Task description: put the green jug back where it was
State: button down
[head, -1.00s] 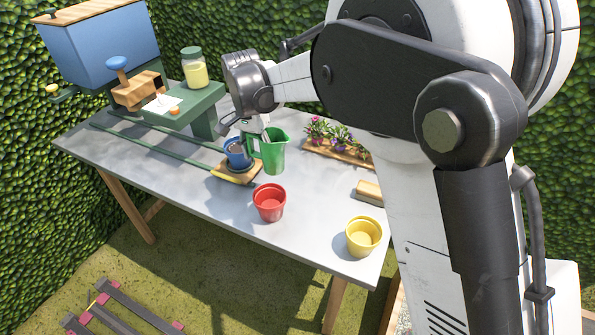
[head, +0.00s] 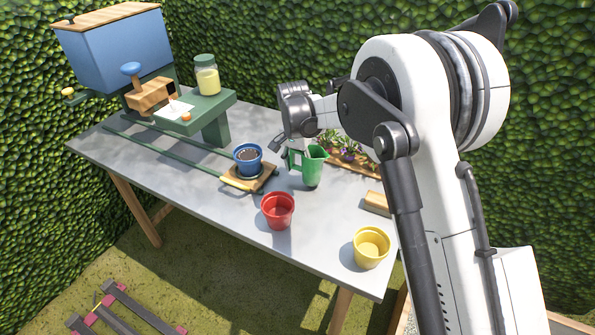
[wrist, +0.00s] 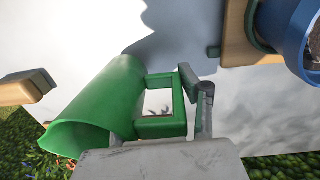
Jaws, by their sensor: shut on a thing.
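The green jug (head: 314,167) is roughly upright over the middle right of the grey table (head: 200,188). My gripper (head: 294,155) is shut on its handle from the left side. In the wrist view the jug (wrist: 100,105) lies across the left, with its handle (wrist: 160,128) between my fingers. I cannot tell whether the jug's base touches the table. The blue pot (head: 249,158), filled with dark soil, stands on a wooden carrier (head: 262,180) to the left of the jug, apart from it.
A red pot (head: 278,210) and a yellow pot (head: 370,248) stand near the front edge. A wooden block (head: 376,202) lies at the right. A flower tray (head: 365,165) is behind the jug. A green stand (head: 215,128) with a jar (head: 206,78) is at the left.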

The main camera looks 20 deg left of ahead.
jog(key=shift+f, duration=1.05)
jog(key=shift+f, duration=0.15)
jog(key=c, duration=1.1)
grip_release()
jog(key=r, duration=1.2)
jog(key=shift+a+r, duration=0.2)
jog(key=shift+a, duration=0.1)
